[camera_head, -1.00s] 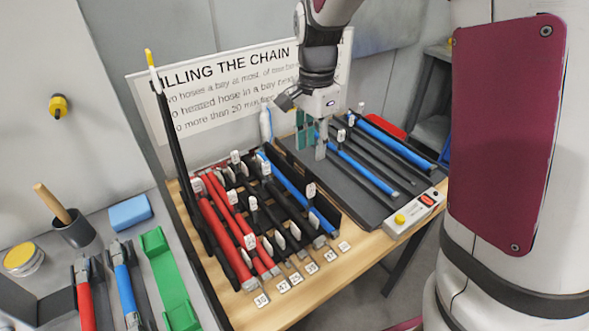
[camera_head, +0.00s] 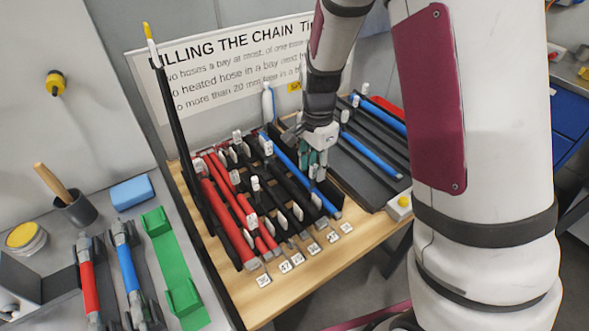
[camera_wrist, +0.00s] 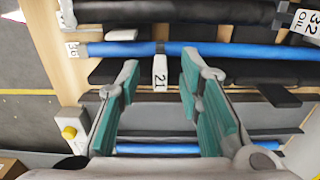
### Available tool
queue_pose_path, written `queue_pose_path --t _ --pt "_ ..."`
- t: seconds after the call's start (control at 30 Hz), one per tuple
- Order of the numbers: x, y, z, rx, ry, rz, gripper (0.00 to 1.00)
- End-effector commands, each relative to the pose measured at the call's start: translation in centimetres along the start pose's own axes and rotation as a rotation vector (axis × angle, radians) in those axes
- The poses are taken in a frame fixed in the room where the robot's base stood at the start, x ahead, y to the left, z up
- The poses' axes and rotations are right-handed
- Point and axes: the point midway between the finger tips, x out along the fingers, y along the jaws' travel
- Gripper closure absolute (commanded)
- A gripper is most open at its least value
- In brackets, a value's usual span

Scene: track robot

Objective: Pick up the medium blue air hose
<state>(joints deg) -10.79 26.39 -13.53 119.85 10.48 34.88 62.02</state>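My gripper (camera_head: 318,172) is open, with teal finger pads, above the right side of the rack. In the wrist view my gripper (camera_wrist: 158,75) is open and empty. A blue hose (camera_head: 285,157) lies in the rack's rightmost occupied place. A thin blue hose (camera_head: 374,160) lies on the dark plate; a thicker blue hose (camera_head: 384,116) lies farther right. I cannot tell which is the medium one.
Red hoses (camera_head: 228,220) and several black hoses fill the rack to the left, with upright white tags. Number cards (camera_head: 264,280) line the wooden bench's front edge. A white bottle (camera_head: 268,102) stands behind. A side table with a green holder (camera_head: 170,262) is at left.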

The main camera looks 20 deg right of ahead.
Motion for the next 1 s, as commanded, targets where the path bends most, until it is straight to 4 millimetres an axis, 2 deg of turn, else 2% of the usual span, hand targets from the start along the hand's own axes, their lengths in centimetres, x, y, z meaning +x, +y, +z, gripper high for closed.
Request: queue_pose_path --t 0.1,0.33,0.47,0.5,0.83,1.0 --pt "0.8 0.0 0.0 0.0 0.0 0.0 0.67" --pt "0.9 0.0 0.0 0.0 0.0 -0.001 0.67" --pt "0.9 0.0 0.0 0.0 0.0 -0.001 0.96" --pt "0.9 0.0 0.0 0.0 0.0 -0.001 1.0" --pt "0.8 -0.1 0.0 0.0 0.0 -0.002 1.0" --pt "-0.8 -0.1 0.0 -0.001 0.001 -0.006 1.0"
